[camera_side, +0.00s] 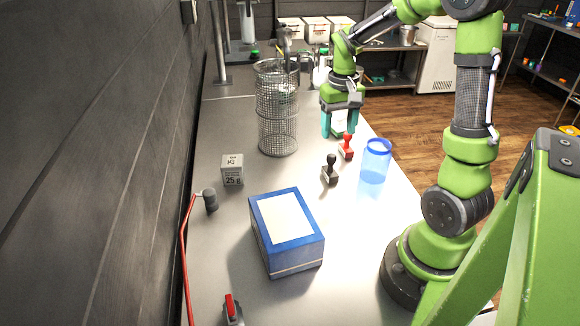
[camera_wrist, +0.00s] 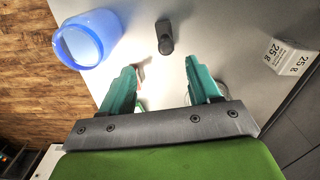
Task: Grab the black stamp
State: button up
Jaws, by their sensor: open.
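The black stamp (camera_side: 330,170) stands on the grey bench, left of a red stamp (camera_side: 346,147) and a blue cup. In the wrist view the black stamp (camera_wrist: 165,37) lies ahead of my fingertips, near the top middle. My gripper (camera_side: 340,122) is open with teal fingers, above the bench and behind the two stamps in the side view. It is apart from the black stamp. In the wrist view my gripper (camera_wrist: 165,75) has its fingers spread with a gap between them. The red stamp is mostly hidden by a finger there.
The blue translucent cup (camera_side: 375,160) stands right of the stamps near the bench edge. A wire mesh cylinder (camera_side: 277,108) stands to the left. A small 25 g box (camera_side: 232,170) and a blue box with a white top (camera_side: 286,232) sit nearer. Bench between them is clear.

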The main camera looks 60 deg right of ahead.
aim_at(331, 165)
notch_tip(331, 165, down, 8)
jog(key=shift+f, duration=0.2)
jog(key=shift+w+a+f, duration=0.1)
jog(key=shift+w+f, duration=0.05)
jog(key=shift+f, duration=0.7)
jog(key=shift+w+a+f, duration=0.1)
jog(key=shift+w+f, duration=0.05)
jog(key=shift+f, duration=0.75)
jog(key=shift+w+f, duration=0.15)
jog(key=shift+f, duration=0.7)
jog(key=c, duration=1.1)
